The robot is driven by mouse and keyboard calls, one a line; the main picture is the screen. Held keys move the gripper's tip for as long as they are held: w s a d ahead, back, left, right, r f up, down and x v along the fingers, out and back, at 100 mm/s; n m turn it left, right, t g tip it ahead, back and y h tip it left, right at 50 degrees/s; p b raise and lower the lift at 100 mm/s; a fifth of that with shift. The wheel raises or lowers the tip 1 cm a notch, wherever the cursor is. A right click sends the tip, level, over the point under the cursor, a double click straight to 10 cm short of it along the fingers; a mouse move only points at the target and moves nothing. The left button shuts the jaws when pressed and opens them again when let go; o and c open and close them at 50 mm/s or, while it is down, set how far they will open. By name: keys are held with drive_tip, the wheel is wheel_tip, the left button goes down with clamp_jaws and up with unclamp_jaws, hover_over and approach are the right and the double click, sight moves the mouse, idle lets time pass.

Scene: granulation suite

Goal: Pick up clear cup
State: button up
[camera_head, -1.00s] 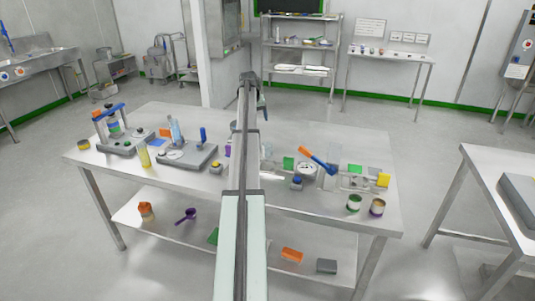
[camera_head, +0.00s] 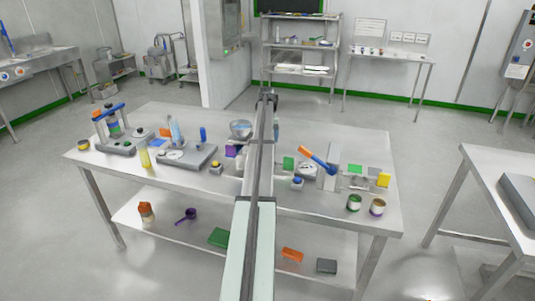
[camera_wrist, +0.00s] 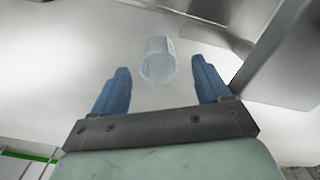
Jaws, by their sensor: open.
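The clear cup (camera_wrist: 158,62) shows in the wrist view on a pale grey surface, as a see-through cylinder with a round end facing me. My gripper (camera_wrist: 160,76) is open, with one blue finger to each side of the cup's line. The cup appears beyond the fingertips, and no finger touches it. In the head view my arm runs up the middle of the table and hides my gripper's fingers. I cannot make out the cup for sure there.
The steel table (camera_head: 350,140) holds a glass bowl (camera_head: 241,129) left of my arm, and a grey device (camera_head: 187,155) further left. In the wrist view, grey metal panels (camera_wrist: 285,60) stand at right.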

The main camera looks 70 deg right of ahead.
drive_tip(key=shift+s+d+f, duration=0.1)
drive_tip(key=shift+d+f, duration=0.05)
drive_tip(key=shift+f, duration=1.5)
drive_tip(key=shift+d+f, duration=0.1)
drive_tip(key=shift+f, duration=1.5)
drive_tip(key=c, duration=1.1)
drive_tip(key=shift+r, duration=0.1)
